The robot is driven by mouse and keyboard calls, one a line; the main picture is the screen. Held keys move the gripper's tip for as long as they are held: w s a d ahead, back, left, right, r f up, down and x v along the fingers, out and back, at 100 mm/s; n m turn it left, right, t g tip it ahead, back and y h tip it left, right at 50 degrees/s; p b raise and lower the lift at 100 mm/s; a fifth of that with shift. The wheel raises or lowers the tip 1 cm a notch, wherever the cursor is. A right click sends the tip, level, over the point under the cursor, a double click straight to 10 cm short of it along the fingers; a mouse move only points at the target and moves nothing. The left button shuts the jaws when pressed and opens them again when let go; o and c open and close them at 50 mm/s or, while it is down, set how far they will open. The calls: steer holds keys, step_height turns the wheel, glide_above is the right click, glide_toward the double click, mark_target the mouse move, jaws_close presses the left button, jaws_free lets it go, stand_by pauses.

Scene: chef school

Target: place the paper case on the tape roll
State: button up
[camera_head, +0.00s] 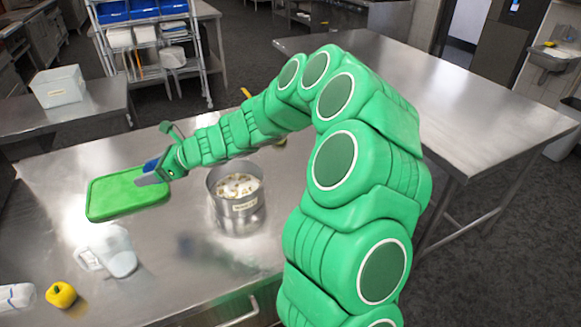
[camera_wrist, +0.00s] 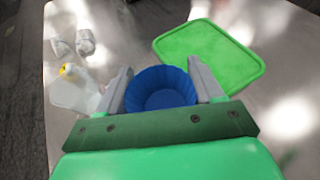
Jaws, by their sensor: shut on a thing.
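The paper case is a blue, pleated cup (camera_wrist: 160,88). It sits between the two grey fingers of my gripper (camera_wrist: 160,70), which is shut on it. In the head view the blue case (camera_head: 151,165) shows at the end of my gripper (camera_head: 148,176), over or close to the green tray. I cannot make out a tape roll for certain. A whitish object (camera_head: 15,297) at the left edge of the head view may be it. The wrist view shows whitish, rounded objects (camera_wrist: 85,42) at upper left, too blurred to name.
A green tray (camera_head: 105,205) lies on the steel table. A clear pitcher (camera_head: 122,262) lies in front of it, with a yellow fruit or pepper (camera_head: 61,295) at front left. A labelled metal pot (camera_head: 238,218) stands right of the tray. The table's front middle is clear.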

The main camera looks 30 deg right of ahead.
steer(key=s+d+r+m+t+h, duration=0.1)
steer(key=s+d+m+t+h, duration=0.1)
steer(key=d, duration=1.3)
steer(key=s+d+m+t+h, duration=0.1)
steer(key=s+d+m+t, duration=0.15)
steer(key=d, duration=1.15)
steer(key=s+d+r+m+t+h, duration=0.1)
steer(key=s+d+m+h, duration=0.1)
steer(key=s+d, duration=0.7)
steer(key=s+d+m+t+h, duration=0.1)
steer(key=s+d+m+h, duration=0.1)
steer(key=s+d, duration=0.7)
steer(key=w+d+f, duration=0.2)
steer(key=w+d, duration=0.1)
steer(key=w, duration=0.1)
steer(key=w+d+f, duration=0.3)
steer(key=w, duration=0.2)
steer(key=w+d+f, duration=0.3)
steer(key=w, duration=0.1)
steer(key=shift+w+f, duration=0.2)
steer(key=shift+f, duration=0.05)
steer(key=shift+w+d+f, duration=0.2)
steer(key=shift+w+f, duration=0.2)
steer(key=shift+f, duration=1.65)
steer(key=shift+f, duration=0.1)
